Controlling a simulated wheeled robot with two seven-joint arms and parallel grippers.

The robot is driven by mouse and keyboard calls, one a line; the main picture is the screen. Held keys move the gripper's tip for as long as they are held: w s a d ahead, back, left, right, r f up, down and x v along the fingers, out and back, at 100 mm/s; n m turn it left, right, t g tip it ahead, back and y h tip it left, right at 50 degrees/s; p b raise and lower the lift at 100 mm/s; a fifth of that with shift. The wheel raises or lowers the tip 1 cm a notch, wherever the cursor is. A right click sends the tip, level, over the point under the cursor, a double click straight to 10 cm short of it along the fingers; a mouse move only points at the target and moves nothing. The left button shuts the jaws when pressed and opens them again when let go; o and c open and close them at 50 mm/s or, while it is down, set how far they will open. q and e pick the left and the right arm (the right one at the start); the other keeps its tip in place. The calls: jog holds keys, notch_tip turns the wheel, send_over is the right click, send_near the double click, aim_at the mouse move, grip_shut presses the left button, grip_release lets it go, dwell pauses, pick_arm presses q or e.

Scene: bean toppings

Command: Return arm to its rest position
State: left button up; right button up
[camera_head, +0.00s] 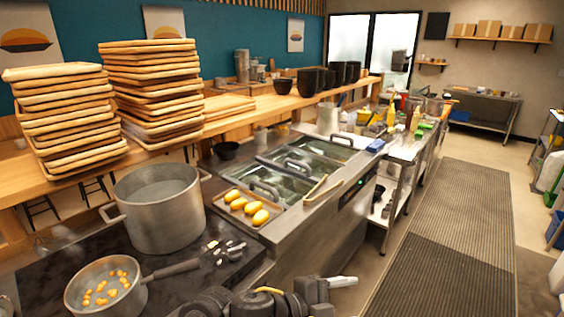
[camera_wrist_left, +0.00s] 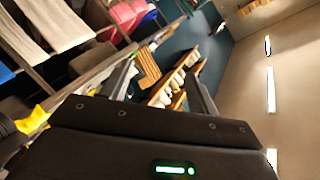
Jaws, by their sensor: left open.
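My left gripper (camera_wrist_left: 160,68) shows in the left wrist view with its two dark fingers spread apart and nothing held between them. The wrist view is tilted, with shelving, wall and ceiling lights behind the fingers. In the head view, dark arm links of mine (camera_head: 275,302) show at the bottom centre, in front of the counter. I cannot tell from the head view which arm they belong to, and no fingertips are clear there. My right gripper is not seen.
A pan of bean-like pieces (camera_head: 172,270) and a large steel pot (camera_head: 165,222) stand on the dark cooktop. A tray of yellow items (camera_head: 220,207) lies beside the sunken steel bins (camera_head: 312,150). Stacked wooden trays (camera_head: 155,85) stand behind. The ribbed floor mat (camera_head: 455,220) is clear.

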pick_arm(q)
jog(key=s+a+f+n+t+y, duration=0.1)
jog(key=a+f+n+t+y, duration=0.1)
jog(key=a+f+n+y, duration=0.55)
jog(key=s+a+f+n+t+y, duration=0.1)
jog(key=a+f+n+t+y, duration=0.1)
jog(key=a+f+n, duration=0.9)
jog(key=s+a+f+n+g+y, duration=0.2)
jog(key=s+a+g, duration=0.1)
jog(key=s+a, duration=0.6)
jog(key=s+a+f+n+g+y, duration=0.2)
jog(key=s+a+f+g, duration=0.1)
jog(key=s+a, duration=0.65)
notch_tip(320, 180, down, 33)
jog(key=g+b, duration=0.1)
jog(key=b, duration=0.5)
jog(key=s+a+f+b, duration=0.2)
jog(key=s+f, duration=0.6)
jog(key=f, duration=0.1)
jog(key=s+a+f+g+b, duration=0.1)
jog(key=s+a+f+b, duration=0.1)
jog(key=s+f, duration=0.6)
jog(key=shift+s+f+m+y, duration=0.15)
jog(key=shift+f+m+y, duration=0.2)
jog(key=shift+f, duration=0.35)
